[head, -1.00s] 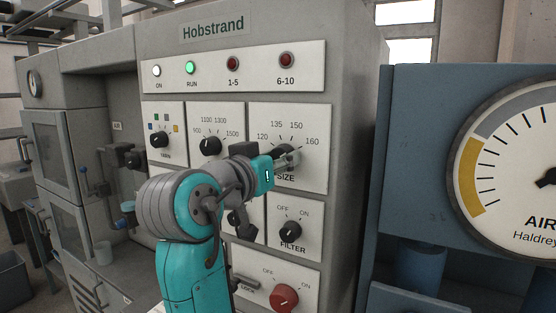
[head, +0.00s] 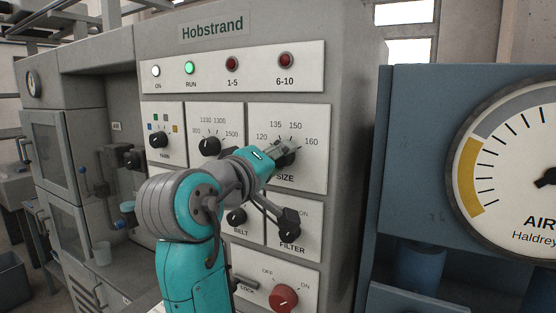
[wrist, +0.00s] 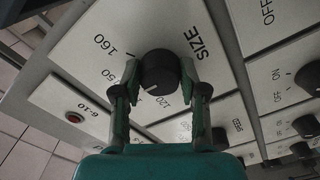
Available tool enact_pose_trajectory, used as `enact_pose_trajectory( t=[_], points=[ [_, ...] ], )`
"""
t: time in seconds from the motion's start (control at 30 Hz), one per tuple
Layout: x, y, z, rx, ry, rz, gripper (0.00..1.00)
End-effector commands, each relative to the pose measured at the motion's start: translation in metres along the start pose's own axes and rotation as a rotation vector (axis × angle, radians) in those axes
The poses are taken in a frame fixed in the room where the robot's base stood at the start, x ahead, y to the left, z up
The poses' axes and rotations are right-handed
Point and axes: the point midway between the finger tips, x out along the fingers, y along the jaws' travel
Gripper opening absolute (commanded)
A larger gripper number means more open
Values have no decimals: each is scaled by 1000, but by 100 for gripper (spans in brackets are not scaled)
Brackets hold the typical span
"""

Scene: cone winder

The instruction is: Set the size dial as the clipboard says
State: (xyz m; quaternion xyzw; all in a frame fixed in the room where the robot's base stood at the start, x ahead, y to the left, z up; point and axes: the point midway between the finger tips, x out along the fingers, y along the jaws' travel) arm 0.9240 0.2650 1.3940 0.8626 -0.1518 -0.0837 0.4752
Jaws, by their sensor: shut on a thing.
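The size dial (wrist: 159,66) is a black round knob with a white mark, on a white plate (wrist: 75,55) lettered SIZE. My gripper (wrist: 161,78) is shut on the knob, one finger on each side. In the wrist view the mark points between 150 and 120; the 135 label is hidden there. In the head view the labels 120, 135, 150 and 160 show above the dial, but my gripper (head: 284,152) covers most of the knob and its mark. No clipboard is in view.
The filter dial (head: 289,233) is partly covered by my wrist parts. The belt dial (head: 236,217) and red rotary switch (head: 284,298) lie close below my arm. A blue cabinet (head: 420,110) with a large gauge (head: 525,130) stands at right. The green RUN lamp (head: 190,68) is lit.

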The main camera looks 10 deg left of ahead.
Motion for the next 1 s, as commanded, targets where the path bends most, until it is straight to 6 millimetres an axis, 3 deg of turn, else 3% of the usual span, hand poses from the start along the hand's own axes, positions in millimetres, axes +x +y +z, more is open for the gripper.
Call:
enact_pose_trajectory(
  t=[1.0],
  points=[
    [0, 1, -1, -916, 1, 0, 8]
  ],
)
